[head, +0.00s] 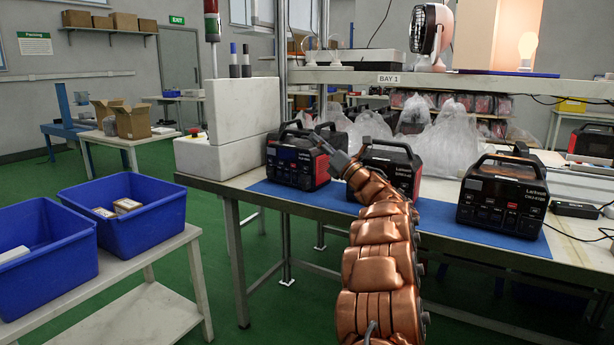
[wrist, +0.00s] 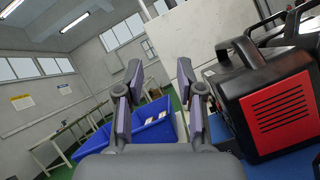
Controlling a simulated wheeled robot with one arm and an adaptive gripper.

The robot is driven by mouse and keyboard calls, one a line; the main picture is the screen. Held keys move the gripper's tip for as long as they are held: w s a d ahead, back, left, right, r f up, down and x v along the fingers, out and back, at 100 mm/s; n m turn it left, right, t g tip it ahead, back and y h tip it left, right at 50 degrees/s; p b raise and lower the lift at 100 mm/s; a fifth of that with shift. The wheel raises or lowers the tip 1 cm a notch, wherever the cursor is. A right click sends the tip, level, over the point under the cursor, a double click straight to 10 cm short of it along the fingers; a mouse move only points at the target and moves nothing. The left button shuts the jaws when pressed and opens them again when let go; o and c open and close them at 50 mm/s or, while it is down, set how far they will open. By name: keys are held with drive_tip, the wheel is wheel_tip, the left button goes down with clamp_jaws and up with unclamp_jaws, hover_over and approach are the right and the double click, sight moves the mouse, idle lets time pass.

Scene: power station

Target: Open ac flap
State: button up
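Three black power stations with carry handles stand in a row on a blue mat (head: 450,239): a left one (head: 291,165), a middle one (head: 388,160) partly behind my arm, and a right one (head: 503,197). No AC flap can be made out on their fronts. My gripper (head: 323,139) is by the upper right of the left station in the head view. In the wrist view my gripper (wrist: 159,80) has its fingers apart with nothing between them. A power station (wrist: 275,105) with a red vented side is just right of the fingers there.
A white block-shaped machine (head: 235,120) stands left of the stations. A shelf marked BAY 1 (head: 388,79) with a fan (head: 431,30) runs above the bench. Clear plastic bags (head: 455,135) lie behind. Blue bins (head: 125,215) stand on a side table, with green floor between.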

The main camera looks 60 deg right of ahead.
drive_tip(key=w+d+r+m+h+p, duration=0.2)
drive_tip(key=w+r+m+h+p, duration=0.25)
drive_tip(key=r+m+h, duration=0.6)
drive_tip(key=m+g+h+p, duration=0.9)
drive_tip(key=m+g, duration=1.2)
drive_tip(key=m, duration=1)
hover_over(304, 185)
drive_tip(key=w+p, duration=0.1)
drive_tip(key=w, duration=0.1)
wheel_tip(304, 185, down, 14)
drive_tip(key=y, duration=0.2)
drive_tip(key=s+a+f+m+g+y+p, duration=0.1)
drive_tip(key=a+f+m+g+y+p, duration=0.45)
drive_tip(key=f, duration=0.55)
drive_tip(key=shift+t+h, duration=0.65)
drive_tip(key=shift+h, duration=0.25)
drive_tip(key=shift+s+d+f+b, duration=0.1)
drive_tip(key=shift+s+d+b, duration=0.15)
drive_tip(key=shift+d, duration=1.2)
drive_tip(key=shift+s+d+b, duration=0.15)
drive_tip(key=shift+s+d, duration=0.1)
drive_tip(key=shift+d, duration=1.2)
